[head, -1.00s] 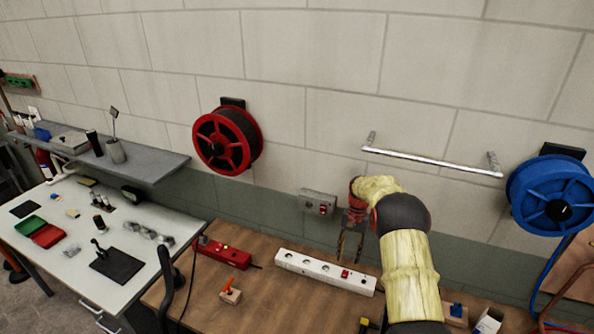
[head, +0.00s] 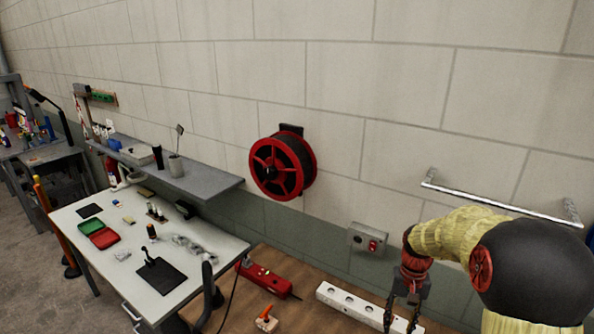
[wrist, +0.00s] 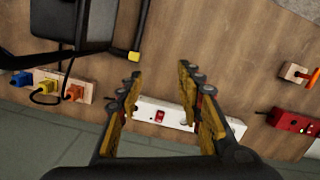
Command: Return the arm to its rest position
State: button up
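My gripper (head: 402,318) hangs at the lower right of the head view, fingers pointing down over the wooden bench. In the wrist view my gripper (wrist: 166,98) has its two yellow-edged fingers spread apart with nothing between them. My arm (head: 465,235), in a pale yellow sleeve with a black joint, bends from the right side of the head view. A white power strip (head: 350,306) lies on the bench below the gripper; it also shows in the wrist view (wrist: 178,114), behind the fingers. The gripper appears above it, and no contact is visible.
A red power strip (head: 264,279) and an orange-handled switch block (head: 266,320) lie on the wooden bench. The wall holds a red reel (head: 282,165), a socket box (head: 367,240) and a metal rail (head: 500,200). A white table (head: 100,262) stands left. Plugged cables (wrist: 48,86) show in the wrist view.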

jog(key=s+a+r+n+t+b, duration=0.1)
jog(key=s+a+r+t+b, duration=0.1)
jog(key=s, duration=0.6)
jog(key=s+a+r+n+t+b, duration=0.1)
jog(key=s+a+r+b, duration=0.3)
jog(key=s, duration=0.4)
jog(key=s+a+r+n+t+b, duration=0.1)
jog(key=s+a+r+t+b, duration=0.2)
jog(key=s, duration=0.6)
jog(key=shift+r+t+h, duration=0.3)
jog(key=shift+r+t, duration=0.2)
jog(key=shift+r, duration=0.3)
